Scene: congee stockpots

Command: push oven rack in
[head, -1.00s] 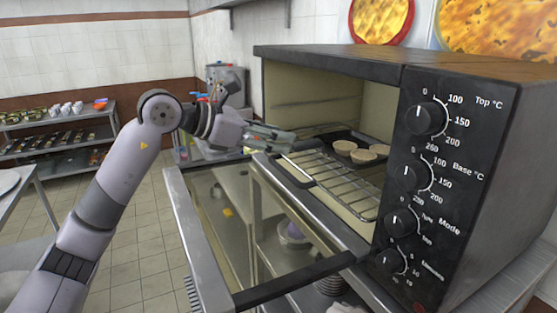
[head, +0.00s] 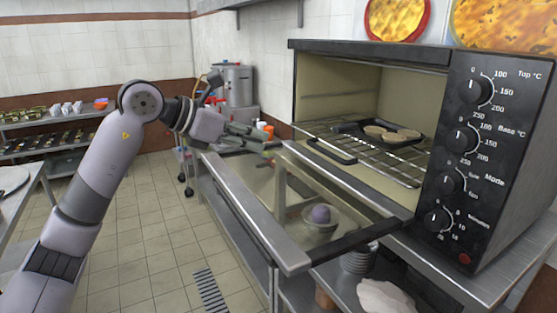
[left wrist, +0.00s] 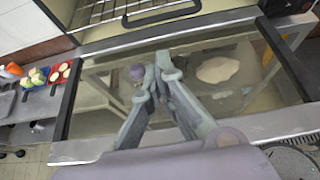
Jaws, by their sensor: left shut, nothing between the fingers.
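The oven rack (head: 400,169) is a wire grid inside the open toaster oven (head: 420,60). A dark tray (head: 350,128) with several round pale pieces sits on it, its handle toward the opening. My left gripper (head: 266,143) is outside the oven, left of the opening and above the lowered door. Its fingers also show in the left wrist view (left wrist: 160,68), closed together and empty, apart from the rack. My right gripper is out of view.
The lowered glass oven door (head: 270,215) sticks out before the opening. Control knobs (head: 450,182) line the oven's right side. A metal pot (head: 234,84) stands behind my left gripper. Tiled floor (head: 150,235) is open on the left.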

